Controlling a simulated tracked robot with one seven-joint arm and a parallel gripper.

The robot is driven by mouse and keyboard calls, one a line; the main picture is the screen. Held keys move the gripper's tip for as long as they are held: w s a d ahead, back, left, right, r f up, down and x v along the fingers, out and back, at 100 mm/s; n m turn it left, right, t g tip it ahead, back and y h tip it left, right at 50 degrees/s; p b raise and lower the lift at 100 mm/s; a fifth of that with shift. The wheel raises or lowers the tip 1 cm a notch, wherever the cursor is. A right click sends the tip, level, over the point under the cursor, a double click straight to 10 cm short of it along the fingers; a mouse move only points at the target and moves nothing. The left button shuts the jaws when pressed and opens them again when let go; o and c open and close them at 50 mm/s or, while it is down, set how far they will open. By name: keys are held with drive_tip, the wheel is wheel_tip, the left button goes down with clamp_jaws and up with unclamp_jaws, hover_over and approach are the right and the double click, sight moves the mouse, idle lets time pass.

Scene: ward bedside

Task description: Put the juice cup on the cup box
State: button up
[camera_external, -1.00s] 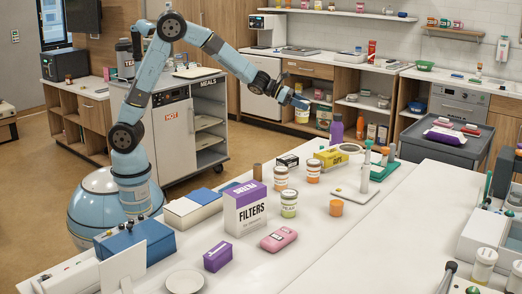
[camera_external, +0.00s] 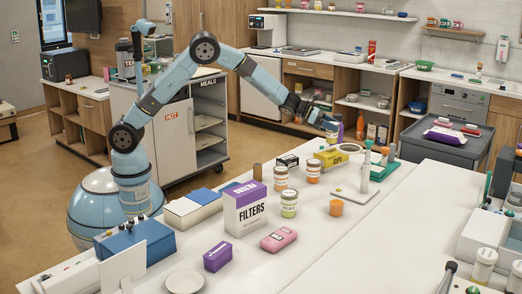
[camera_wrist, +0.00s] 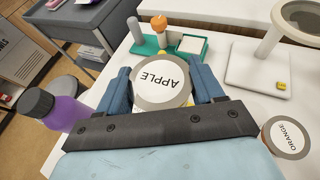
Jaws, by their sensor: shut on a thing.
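The juice cup (camera_wrist: 162,78), with a round lid reading APPLE, sits between the two blue fingers of my gripper (camera_wrist: 160,88) in the wrist view. My gripper is shut on it. In the external view my gripper (camera_external: 328,126) is over the far part of the white counter; the cup is small there and partly hidden by the fingers. A yellow box with dark lettering (camera_external: 331,158) lies on the counter just below my gripper; it may be the cup box, but I cannot read it surely. The gripper and held cup appear above it, apart from it.
A purple bottle (camera_wrist: 62,108) stands close left of my gripper. An ORANGE-lidded jar (camera_wrist: 287,137) is at right. A green-based stand (camera_wrist: 165,45) and white stand (camera_wrist: 255,65) are beyond. A FILTERS box (camera_external: 245,208) and several jars occupy the counter nearer the external camera.

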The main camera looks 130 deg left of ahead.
drive_tip(key=shift+w+a+f, duration=0.2)
drive_tip(key=shift+w+f, duration=0.1)
drive_tip(key=shift+f, duration=0.15)
wheel_tip(320, 180, down, 3)
drive_tip(key=shift+r, duration=0.1)
drive_tip(key=o, duration=1.2)
drive_tip(key=shift+c, duration=0.2)
drive_tip(key=shift+s+d+r, duration=0.25)
drive_tip(key=shift+s+r, duration=0.05)
drive_tip(key=shift+s, duration=0.2)
drive_tip(key=v, duration=1.1)
